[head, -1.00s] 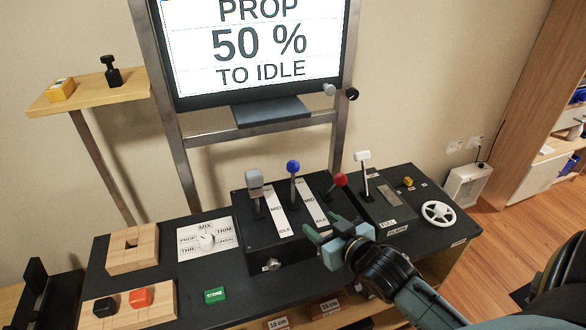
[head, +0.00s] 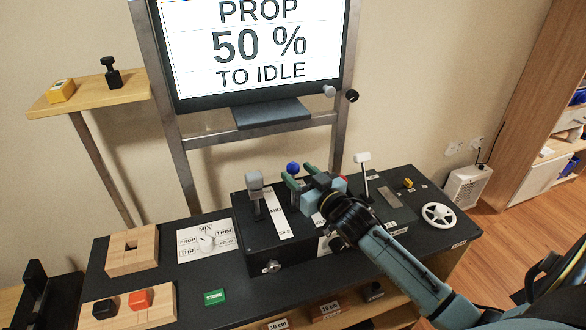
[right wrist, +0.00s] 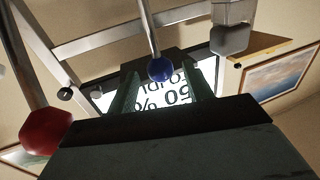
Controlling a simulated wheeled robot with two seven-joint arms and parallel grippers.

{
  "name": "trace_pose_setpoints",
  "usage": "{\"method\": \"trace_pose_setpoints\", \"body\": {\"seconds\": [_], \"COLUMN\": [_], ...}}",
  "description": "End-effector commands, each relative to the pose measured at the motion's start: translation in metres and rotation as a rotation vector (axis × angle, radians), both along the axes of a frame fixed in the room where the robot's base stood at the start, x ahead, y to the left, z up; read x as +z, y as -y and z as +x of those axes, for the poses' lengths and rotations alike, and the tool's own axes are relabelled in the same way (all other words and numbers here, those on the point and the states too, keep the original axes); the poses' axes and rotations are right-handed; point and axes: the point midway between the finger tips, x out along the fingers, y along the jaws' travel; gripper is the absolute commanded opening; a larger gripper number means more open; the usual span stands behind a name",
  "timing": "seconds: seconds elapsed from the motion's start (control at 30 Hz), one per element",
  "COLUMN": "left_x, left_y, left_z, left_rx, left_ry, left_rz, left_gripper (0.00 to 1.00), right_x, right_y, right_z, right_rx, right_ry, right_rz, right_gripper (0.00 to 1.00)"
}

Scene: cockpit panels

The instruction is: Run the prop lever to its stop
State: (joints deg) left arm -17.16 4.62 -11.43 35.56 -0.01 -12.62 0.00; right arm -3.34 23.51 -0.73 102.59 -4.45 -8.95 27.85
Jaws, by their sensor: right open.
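The lever with the blue ball knob (head: 293,168) stands on the black quadrant box (head: 270,248), between the grey-handled lever (head: 254,182) and the red-knobbed lever. My right gripper (head: 299,178) is open, its green fingers close to the blue knob in the head view. In the right wrist view the blue knob (right wrist: 161,69) shows between the two open fingers, with no clear contact. The red knob (right wrist: 46,132) is at the left of that view; in the head view my gripper mostly hides it. The screen (head: 258,45) reads PROP 50 % TO IDLE. My left gripper is not in view.
A white-topped lever (head: 362,158) and a white wheel (head: 437,213) stand to the right. A selector dial plate (head: 206,240), wooden blocks (head: 132,250) and a green STORE label (head: 214,297) lie to the left. The grey lever's head stands close left of the gripper.

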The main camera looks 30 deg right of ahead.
Motion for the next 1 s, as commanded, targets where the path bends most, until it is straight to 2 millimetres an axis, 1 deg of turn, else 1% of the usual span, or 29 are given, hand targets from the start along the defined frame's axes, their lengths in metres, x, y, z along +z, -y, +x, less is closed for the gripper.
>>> {"method": "trace_pose_setpoints", "body": {"seconds": [0.03,0.1,0.23,0.37,0.6,0.63,1.0], "left_x": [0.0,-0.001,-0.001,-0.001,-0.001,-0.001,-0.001], "left_y": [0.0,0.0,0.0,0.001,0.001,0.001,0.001], "left_z": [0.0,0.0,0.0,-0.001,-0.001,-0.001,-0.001], "left_rx": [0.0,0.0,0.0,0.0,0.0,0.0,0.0], "left_ry": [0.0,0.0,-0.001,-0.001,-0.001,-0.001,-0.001], "left_rz": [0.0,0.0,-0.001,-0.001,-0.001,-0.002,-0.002], "left_gripper": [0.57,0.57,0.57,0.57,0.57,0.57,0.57], "right_x": [0.001,0.001,0.0,0.0,0.0,0.0,0.0], "right_y": [0.0,0.0,-0.001,-0.001,-0.001,-0.001,-0.001], "right_z": [0.008,0.017,0.028,0.032,0.033,0.033,0.032], "right_rx": [0.0,0.0,0.0,0.001,0.001,0.001,0.001], "right_ry": [0.002,0.001,0.001,0.0,0.0,0.0,0.0], "right_rz": [-0.001,-0.001,-0.001,-0.001,0.0,0.0,0.0], "right_gripper": [0.51,0.51,0.51,0.51,0.51,0.5,0.01]}}
